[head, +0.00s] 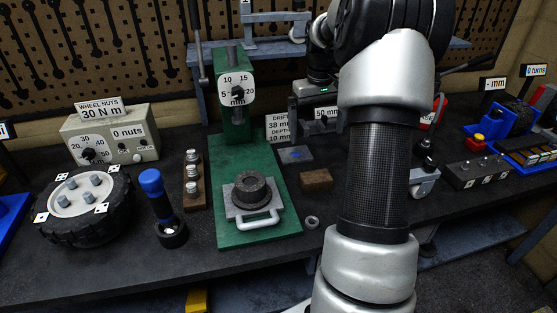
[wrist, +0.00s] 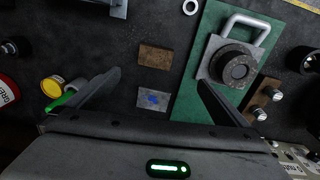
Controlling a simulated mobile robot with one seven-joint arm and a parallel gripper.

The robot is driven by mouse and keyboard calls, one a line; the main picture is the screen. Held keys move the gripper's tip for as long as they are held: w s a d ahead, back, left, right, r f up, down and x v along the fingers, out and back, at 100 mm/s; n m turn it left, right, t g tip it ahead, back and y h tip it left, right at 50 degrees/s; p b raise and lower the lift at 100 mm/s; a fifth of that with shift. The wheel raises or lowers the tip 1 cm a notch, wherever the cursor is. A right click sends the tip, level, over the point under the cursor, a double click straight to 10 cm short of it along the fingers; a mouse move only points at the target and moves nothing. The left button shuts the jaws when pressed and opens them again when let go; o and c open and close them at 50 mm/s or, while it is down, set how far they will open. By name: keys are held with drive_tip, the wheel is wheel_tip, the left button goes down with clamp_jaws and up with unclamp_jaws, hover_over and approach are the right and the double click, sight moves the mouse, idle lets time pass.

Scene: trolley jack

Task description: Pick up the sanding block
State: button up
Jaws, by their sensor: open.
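The sanding block appears to be the brown rectangular block (head: 316,180) lying flat on the dark bench, just right of the green press base. In the wrist view the brown block (wrist: 155,55) lies below my gripper, slightly beyond the line between the fingertips. My gripper (wrist: 159,80) is open and empty, with its fingers spread wide on either side. A grey plate with a blue mark (wrist: 153,98) lies beside the block, between the fingers in the picture. In the head view my arm hides part of the gripper.
The green press (head: 232,165) stands close left of the block, with a dark round part on a handled plate (head: 253,213). A small ring (head: 312,222) lies nearer the front edge. A caster (head: 424,182) and grey block (head: 474,172) are to the right. A wheel (head: 83,205) sits far left.

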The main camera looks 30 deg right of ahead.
wheel_tip(320, 180, down, 4)
drive_tip(key=d, duration=0.3)
hover_over(316, 176)
drive_tip(key=shift+m+y, duration=0.3)
drive_tip(key=shift+m, duration=0.1)
drive_tip(key=f, duration=1)
drive_tip(key=shift+s+f, duration=0.4)
drive_tip(key=shift+w+f+p, duration=0.2)
drive_tip(key=shift+f+p, duration=0.1)
drive_tip(key=shift+f, duration=1.25)
drive_tip(key=shift+w+f+p, duration=0.15)
drive_tip(key=shift+f+p, duration=0.1)
drive_tip(key=shift+f, duration=1.25)
drive_tip(key=c, duration=1.3)
drive_tip(key=shift+o, duration=0.2)
wheel_tip(316, 176, up, 10)
drive_tip(key=shift+r+b, duration=0.1)
drive_tip(key=shift+b, duration=0.25)
drive_tip(key=o, duration=0.5)
drive_tip(key=shift+c, duration=1.3)
